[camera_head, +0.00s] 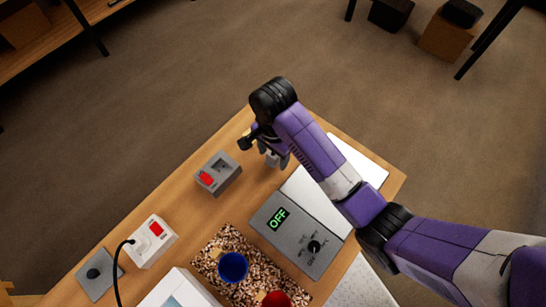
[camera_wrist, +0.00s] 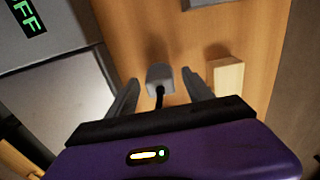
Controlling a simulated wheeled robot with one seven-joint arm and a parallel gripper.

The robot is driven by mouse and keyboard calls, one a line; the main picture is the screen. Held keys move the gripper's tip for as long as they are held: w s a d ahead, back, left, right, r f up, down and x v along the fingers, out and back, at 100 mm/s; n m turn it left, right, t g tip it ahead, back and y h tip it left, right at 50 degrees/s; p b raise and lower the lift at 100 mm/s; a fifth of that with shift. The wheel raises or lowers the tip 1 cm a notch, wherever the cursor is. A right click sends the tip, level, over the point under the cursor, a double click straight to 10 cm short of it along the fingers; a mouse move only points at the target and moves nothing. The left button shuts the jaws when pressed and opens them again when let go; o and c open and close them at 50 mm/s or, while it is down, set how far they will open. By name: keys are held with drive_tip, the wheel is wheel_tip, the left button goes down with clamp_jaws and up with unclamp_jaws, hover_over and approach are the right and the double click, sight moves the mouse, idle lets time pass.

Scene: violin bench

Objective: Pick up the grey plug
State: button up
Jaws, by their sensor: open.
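The grey plug (camera_wrist: 160,77) stands on the wooden bench in the wrist view, with a dark cord running from it toward my wrist. My gripper (camera_wrist: 161,85) is open, with one finger on each side of the plug. A gap shows between each finger and the plug, so it is not gripped. In the head view my gripper (camera_head: 270,150) is low over the far edge of the bench, right of the grey socket box (camera_head: 228,183) with a red switch. My arm and gripper mostly hide the plug there.
A pale wooden block (camera_wrist: 227,78) stands just right of my right finger. A grey unit reading OFF (camera_head: 280,243) is nearby. A speckled mat (camera_head: 208,262) bears a blue cup (camera_head: 233,268). A white socket (camera_head: 158,251) with a red switch is at lower left.

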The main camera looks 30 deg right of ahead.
clamp_jaws()
drive_tip(key=shift+r, duration=0.2)
